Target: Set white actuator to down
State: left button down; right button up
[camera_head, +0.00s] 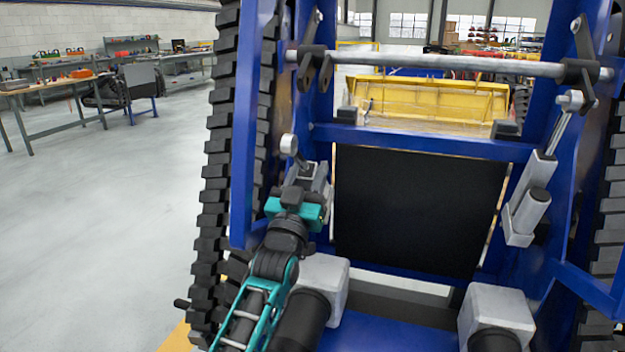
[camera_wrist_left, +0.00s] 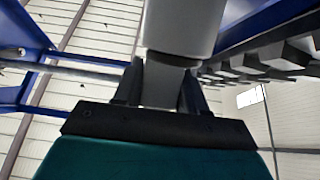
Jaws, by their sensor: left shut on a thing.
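A white-grey actuator (camera_head: 321,176) stands tilted on the left side of the blue tracked carrier (camera_head: 420,141). A light round eye end (camera_head: 289,144) shows just above and left of it. My left gripper (camera_head: 303,192) with its teal body is at this actuator and partly covers it. In the left wrist view the dark fingers (camera_wrist_left: 161,88) are shut on a narrow grey part of the actuator (camera_wrist_left: 182,25), just below its wider body. A second white actuator (camera_head: 530,212) leans on the carrier's right side, its rod running up to a lever on the crossbar. My right gripper is not in view.
A grey crossbar (camera_head: 430,64) with dark levers spans the carrier above. Black tracks (camera_head: 213,175) flank it, and a black panel (camera_head: 415,212) fills the middle. White blocks (camera_head: 497,312) stand low in front. Open floor (camera_head: 100,220) lies left; workbenches stand behind.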

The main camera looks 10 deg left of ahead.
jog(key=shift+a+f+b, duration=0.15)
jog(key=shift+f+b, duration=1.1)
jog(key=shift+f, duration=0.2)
